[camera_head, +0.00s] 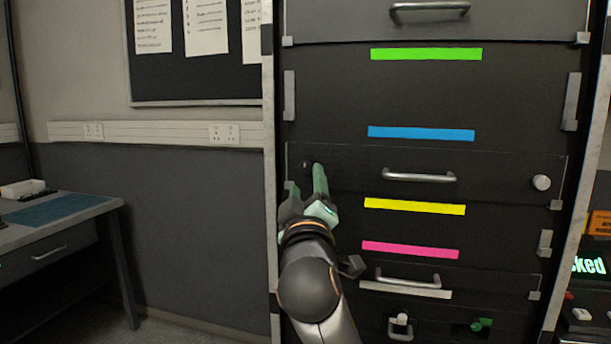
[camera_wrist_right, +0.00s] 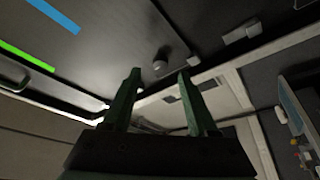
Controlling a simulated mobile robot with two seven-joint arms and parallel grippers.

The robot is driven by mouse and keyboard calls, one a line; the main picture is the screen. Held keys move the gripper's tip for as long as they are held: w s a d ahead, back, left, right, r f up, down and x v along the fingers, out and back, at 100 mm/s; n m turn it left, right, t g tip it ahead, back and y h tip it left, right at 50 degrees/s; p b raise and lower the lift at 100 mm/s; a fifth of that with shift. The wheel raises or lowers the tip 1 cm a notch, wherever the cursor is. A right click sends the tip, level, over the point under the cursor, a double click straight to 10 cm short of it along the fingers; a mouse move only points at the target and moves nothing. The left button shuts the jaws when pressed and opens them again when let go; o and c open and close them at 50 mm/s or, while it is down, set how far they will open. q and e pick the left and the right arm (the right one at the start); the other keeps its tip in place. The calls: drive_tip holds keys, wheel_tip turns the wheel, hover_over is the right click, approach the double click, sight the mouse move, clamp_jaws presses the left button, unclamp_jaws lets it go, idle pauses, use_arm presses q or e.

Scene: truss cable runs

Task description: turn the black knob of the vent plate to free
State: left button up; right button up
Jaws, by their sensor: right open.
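The black knob (camera_head: 305,165) sits at the left end of the dark vent plate (camera_head: 500,170), which has a silver bar handle in its middle. In the right wrist view the knob (camera_wrist_right: 160,64) shows between and just beyond the fingertips. My right gripper (camera_head: 305,182) is open, its two green fingers pointing at the plate near the knob. In the right wrist view the gripper (camera_wrist_right: 160,76) has nothing between its fingers, and I see no contact with the knob. The knob's pointer direction is too small to tell. My left gripper is not in view.
Blue (camera_head: 420,133) and yellow (camera_head: 414,206) strips lie above and below the handle (camera_head: 419,176). The rack's pale left post (camera_head: 269,200) is close to my right gripper. A desk (camera_head: 60,215) stands at left.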

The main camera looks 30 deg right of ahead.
sight(305, 169)
drive_tip(key=shift+x, duration=2.1)
drive_tip(key=shift+f, duration=0.1)
clamp_jaws()
